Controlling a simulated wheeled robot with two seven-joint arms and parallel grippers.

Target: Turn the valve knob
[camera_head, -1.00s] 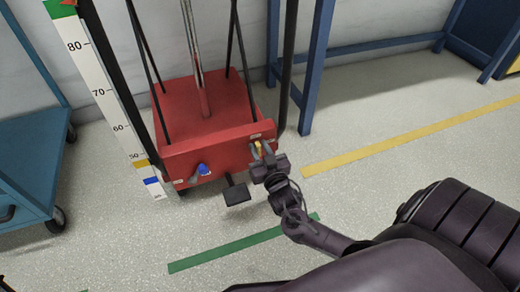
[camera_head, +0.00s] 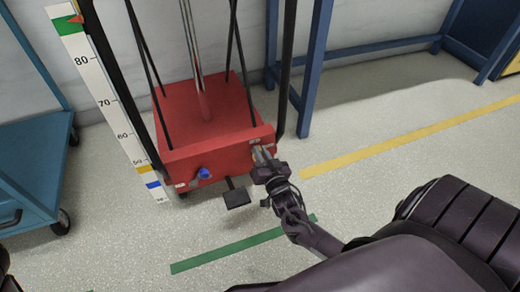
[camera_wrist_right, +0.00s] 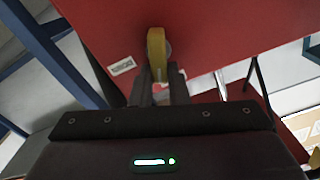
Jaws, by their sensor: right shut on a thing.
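The yellow valve knob (camera_wrist_right: 156,50) sticks out from the front face of a red box (camera_head: 205,110). It shows in the right wrist view, upright between the fingertips of my right gripper (camera_wrist_right: 158,78). My right gripper (camera_head: 262,154) is at the right end of the box's front in the head view, shut on the knob, which it mostly hides there. A blue knob (camera_head: 204,173) sits further left on the same face, apart from the gripper. My left gripper is not in view.
A black pedal (camera_head: 237,198) juts out below the box. A tall numbered scale (camera_head: 108,105) with coloured bands stands at its left. A blue cart (camera_head: 30,165) is at the left, blue frame legs (camera_head: 315,70) at the back right. The floor at the right is clear.

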